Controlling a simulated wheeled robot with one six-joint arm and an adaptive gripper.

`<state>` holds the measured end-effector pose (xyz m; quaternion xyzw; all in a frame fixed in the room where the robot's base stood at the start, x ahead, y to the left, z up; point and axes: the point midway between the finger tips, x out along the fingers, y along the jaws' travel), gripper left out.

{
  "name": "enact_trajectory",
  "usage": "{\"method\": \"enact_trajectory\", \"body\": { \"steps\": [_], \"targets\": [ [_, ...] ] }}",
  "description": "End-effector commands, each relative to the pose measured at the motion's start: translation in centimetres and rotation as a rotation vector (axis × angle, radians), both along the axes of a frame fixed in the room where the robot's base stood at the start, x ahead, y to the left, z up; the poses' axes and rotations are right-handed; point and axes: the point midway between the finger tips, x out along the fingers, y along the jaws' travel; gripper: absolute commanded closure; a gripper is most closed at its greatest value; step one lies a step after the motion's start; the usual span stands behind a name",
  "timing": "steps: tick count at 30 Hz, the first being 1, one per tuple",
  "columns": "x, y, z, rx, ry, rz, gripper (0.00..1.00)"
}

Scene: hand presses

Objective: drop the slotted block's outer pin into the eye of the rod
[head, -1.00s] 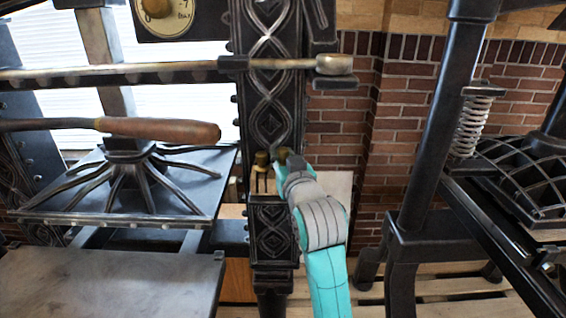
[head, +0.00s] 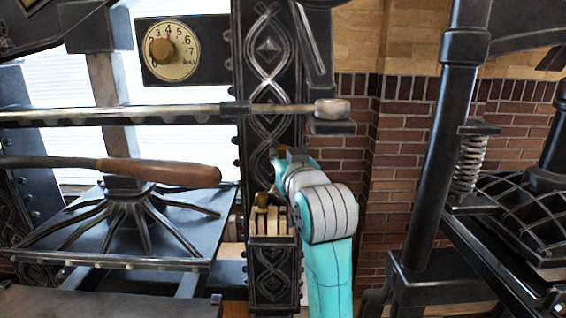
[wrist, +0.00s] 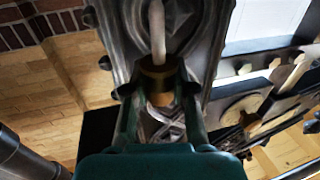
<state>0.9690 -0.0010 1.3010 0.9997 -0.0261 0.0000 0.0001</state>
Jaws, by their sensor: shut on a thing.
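My gripper (head: 280,156) is shut on a brass-headed pin, just above the slotted block (head: 283,241) in the head view. In the wrist view the brass head of the pin (wrist: 158,82) sits between both fingers, with a pale shaft running up from it. The slotted block is pale with a dark carved front, fixed on the dark column. Another brass-headed pin (head: 262,199) stands in its left part. The horizontal metal rod (head: 190,112) crosses the column above my gripper, its pale rounded end (head: 333,109) to the right. I cannot make out its eye clearly.
A wooden-handled lever (head: 160,172) and a ribbed press plate (head: 120,235) lie to the left. A dial (head: 185,60) is at upper left. Another press with a thick post (head: 440,150) and spring stands at right. A brick wall (head: 400,150) is behind.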

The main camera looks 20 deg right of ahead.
Motion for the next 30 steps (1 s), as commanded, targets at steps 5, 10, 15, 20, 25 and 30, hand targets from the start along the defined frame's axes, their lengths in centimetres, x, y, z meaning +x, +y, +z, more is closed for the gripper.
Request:
{"method": "enact_trajectory", "body": {
  "steps": [5,10,15,20,25,30],
  "targets": [
    [0.0,0.0,0.7,0.000,-0.002,0.000,1.00],
    [0.0,0.0,1.2,0.000,-0.001,0.000,1.00],
    [0.0,0.0,1.8,0.000,-0.002,0.000,1.00],
    [0.0,0.0,2.4,0.000,-0.001,0.000,1.00],
    [0.0,0.0,2.9,0.000,-0.001,0.000,1.00],
    [0.0,0.0,3.5,0.000,-0.001,0.000,1.00]
  ]
}}
